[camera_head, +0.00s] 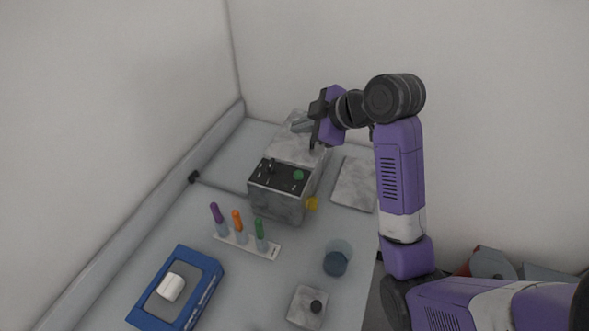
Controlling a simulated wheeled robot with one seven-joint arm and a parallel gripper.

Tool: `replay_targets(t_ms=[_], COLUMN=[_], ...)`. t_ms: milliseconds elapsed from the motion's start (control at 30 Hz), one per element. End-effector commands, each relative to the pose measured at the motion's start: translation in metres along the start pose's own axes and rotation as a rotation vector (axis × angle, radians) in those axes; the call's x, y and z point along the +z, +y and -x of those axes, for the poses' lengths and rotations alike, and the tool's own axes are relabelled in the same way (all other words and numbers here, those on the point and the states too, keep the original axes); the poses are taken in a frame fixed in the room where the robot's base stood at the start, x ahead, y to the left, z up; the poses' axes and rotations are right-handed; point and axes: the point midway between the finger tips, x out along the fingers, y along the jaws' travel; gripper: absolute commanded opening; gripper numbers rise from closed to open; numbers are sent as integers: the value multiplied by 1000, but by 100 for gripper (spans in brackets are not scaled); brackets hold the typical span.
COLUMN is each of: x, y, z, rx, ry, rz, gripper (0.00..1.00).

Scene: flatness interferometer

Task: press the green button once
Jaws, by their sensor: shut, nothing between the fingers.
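The green button (298,175) is a small round cap on the black top panel of a grey marbled instrument (275,204). A small dark knob or switch (270,166) stands on the same panel, left of the button. My gripper (300,125) is shut and empty.
A yellow part (311,203) shows on the instrument's right side. In front stand a rack (262,248) of purple, orange and green-capped items, a beaker with blue liquid (336,262), a blue tray (206,263) and a block with a black knob (305,306). A flat slab (355,184) lies right.

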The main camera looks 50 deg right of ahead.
Motion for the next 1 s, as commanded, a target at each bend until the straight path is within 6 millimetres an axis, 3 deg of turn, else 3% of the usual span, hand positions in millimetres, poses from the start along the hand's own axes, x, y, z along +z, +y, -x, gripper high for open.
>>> replay_targets(t_ms=[167,667,1000], x=[10,12,30], y=[-20,-22,-39], z=[1,-1,-21], rx=[-85,-86,-86], ry=[-35,-35,-36], rz=[82,98,98], gripper=[0,0,0])
